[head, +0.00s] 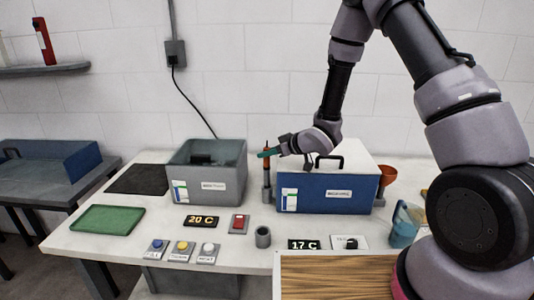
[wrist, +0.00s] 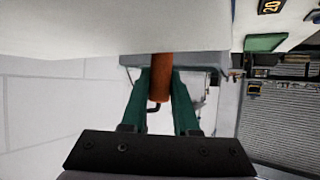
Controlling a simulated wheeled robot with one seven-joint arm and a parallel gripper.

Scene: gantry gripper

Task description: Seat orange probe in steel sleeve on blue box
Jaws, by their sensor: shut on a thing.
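My gripper (head: 267,153), with teal fingers, is shut on the orange probe (head: 267,145) at the left end of the blue box (head: 325,200). The probe also shows between the fingers in the wrist view (wrist: 162,75). In the head view it looks upright, with orange above and below the fingers. The grey steel sleeve (head: 267,190) stands upright against the box's left side, directly below the probe in the picture. I cannot tell whether the probe's lower end is inside the sleeve or just above it. The sleeve's mouth is not clear in either view.
A grey open bin (head: 210,188) stands left of the sleeve, with a narrow gap between. The blue box has a black handle (head: 325,160) on top. A small grey cup (head: 263,237), red switch (head: 239,224) and displays stand in front. An orange funnel (head: 387,174) is right.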

